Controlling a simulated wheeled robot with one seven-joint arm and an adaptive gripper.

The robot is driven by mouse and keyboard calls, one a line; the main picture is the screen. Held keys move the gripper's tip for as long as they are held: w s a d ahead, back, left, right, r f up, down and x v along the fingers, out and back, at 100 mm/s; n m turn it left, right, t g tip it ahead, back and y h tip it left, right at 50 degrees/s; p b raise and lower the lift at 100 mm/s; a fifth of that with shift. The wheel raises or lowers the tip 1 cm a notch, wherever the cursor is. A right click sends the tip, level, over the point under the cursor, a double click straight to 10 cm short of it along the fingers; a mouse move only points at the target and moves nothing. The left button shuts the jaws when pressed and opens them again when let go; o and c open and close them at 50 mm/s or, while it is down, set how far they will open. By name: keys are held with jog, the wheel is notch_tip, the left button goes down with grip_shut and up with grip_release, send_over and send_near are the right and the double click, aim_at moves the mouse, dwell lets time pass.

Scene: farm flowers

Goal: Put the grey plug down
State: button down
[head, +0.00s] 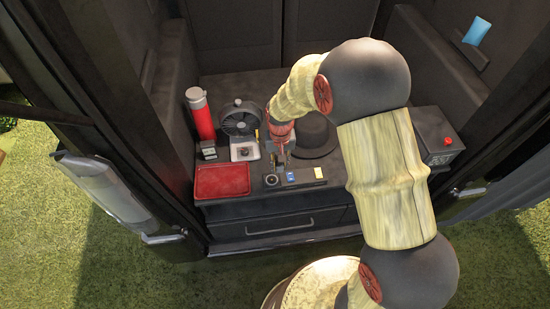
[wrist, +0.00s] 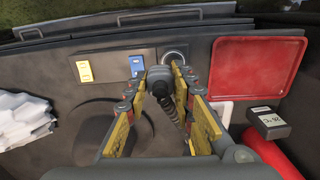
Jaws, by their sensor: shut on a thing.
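The grey plug (wrist: 157,74) has a rounded grey head and a dark ribbed part behind it. In the wrist view it sits between the yellow-padded fingers of my gripper (wrist: 160,80), which is shut on it. In the head view my gripper (head: 280,150) is over the dark counter, behind the front panel; the plug is too small there to make out clearly. In the wrist view the plug's head shows just below a round socket (wrist: 174,56) in the panel. Whether the plug touches the counter cannot be told.
A red tray (head: 222,181) lies left of the panel. A red flask (head: 200,115), a fan (head: 240,122) and a small labelled box (head: 208,149) stand behind it. A dark hat (head: 315,135) lies right of my gripper. A black box with a red button (head: 437,135) is far right.

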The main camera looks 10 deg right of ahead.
jog(key=shift+n, duration=0.3)
jog(key=w+f, duration=0.2)
jog(key=w, duration=0.1)
jog(key=w+f+p, duration=0.1)
jog(key=w+f, duration=0.2)
jog(key=w, duration=0.1)
jog(key=w+d+f, duration=0.1)
jog(key=w+f, duration=0.2)
jog(key=w, duration=0.1)
jog(key=shift+w+f, duration=0.5)
jog(key=shift+f, duration=0.15)
jog(key=shift+a+f+b, duration=0.1)
jog(key=shift+f+b, duration=0.2)
jog(key=shift+f, duration=1.15)
jog(key=shift+f+b, duration=0.3)
jog(key=shift+f, duration=0.1)
jog(key=shift+f, duration=0.2)
